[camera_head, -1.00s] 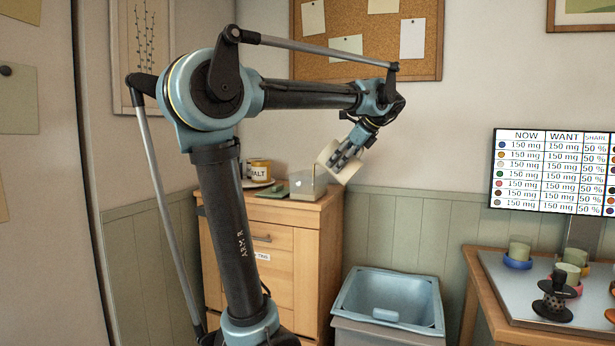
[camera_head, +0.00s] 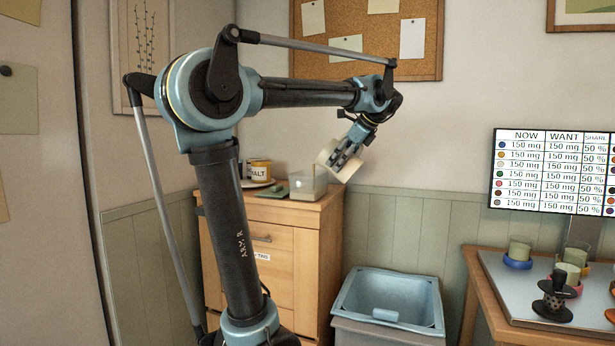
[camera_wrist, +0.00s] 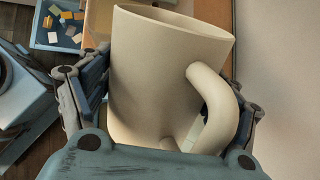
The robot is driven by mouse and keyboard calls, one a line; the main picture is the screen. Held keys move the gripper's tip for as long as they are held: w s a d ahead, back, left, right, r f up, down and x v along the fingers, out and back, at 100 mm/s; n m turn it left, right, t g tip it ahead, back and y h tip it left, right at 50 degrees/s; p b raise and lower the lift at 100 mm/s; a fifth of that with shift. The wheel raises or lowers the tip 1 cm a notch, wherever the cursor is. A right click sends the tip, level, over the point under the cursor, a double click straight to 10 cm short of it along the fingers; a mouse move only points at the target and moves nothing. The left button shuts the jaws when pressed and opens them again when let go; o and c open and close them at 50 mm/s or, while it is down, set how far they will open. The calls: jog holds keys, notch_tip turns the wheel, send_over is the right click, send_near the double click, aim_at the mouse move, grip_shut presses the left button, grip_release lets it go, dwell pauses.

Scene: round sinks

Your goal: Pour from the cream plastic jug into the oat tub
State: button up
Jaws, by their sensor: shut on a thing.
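The cream plastic jug (camera_head: 331,155) is held in my gripper (camera_head: 347,156), tilted with its mouth down and to the left. In the wrist view the jug (camera_wrist: 155,75) fills the middle, its handle on the right, with the gripper (camera_wrist: 170,110) fingers shut on its sides. A clear, box-shaped tub (camera_head: 306,187), which looks like the oat tub, stands on the wooden cabinet just below and left of the jug's mouth. Pale contents show in its lower part. A faint thin line shows between jug and tub. The inside of the jug is hidden.
A tin marked "ALT" (camera_head: 259,170) and a green flat thing (camera_head: 273,190) sit left of the tub on the cabinet (camera_head: 318,210). A blue bin (camera_head: 390,296) stands right of it. A table (camera_head: 480,285) with several small cups is at the far right.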

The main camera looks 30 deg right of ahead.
aim_at(349, 172)
jog(key=shift+r, duration=0.1)
dwell(0.6)
jog(key=shift+s+d+f+t+y, duration=0.1)
jog(key=shift+d+f+t+y, duration=0.05)
jog(key=shift+f+t+y, duration=0.35)
jog(key=shift+f, duration=0.1)
jog(key=shift+s+d+t+y, duration=0.1)
jog(key=shift+s+t+y, duration=0.05)
jog(key=shift+t+y, duration=0.3)
jog(key=shift+s+d+f+m+t+y, duration=0.1)
jog(key=shift+s+f+m+t+y, duration=0.1)
jog(key=shift+f+m+t+y, duration=0.3)
jog(key=shift+f, duration=0.2)
jog(key=shift+s+d+f+t, duration=0.15)
jog(key=shift+f+t, duration=0.1)
jog(key=shift+f, duration=0.1)
jog(key=shift+s+d+f+t, duration=0.1)
jog(key=shift+f+t, duration=0.1)
jog(key=shift+f, duration=0.15)
jog(key=shift+s+d+f+t+y, duration=0.25)
jog(key=shift+s+d+t+y, duration=0.15)
jog(key=shift+t+y, duration=0.2)
jog(key=shift+s+d+f+m+t+y, duration=0.35)
jog(key=shift+t+y, duration=0.1)
jog(key=shift+t, duration=0.35)
jog(key=shift+s+d+f+m+t+y, duration=0.25)
jog(key=shift+f+t+y, duration=0.15)
jog(key=shift+t, duration=0.4)
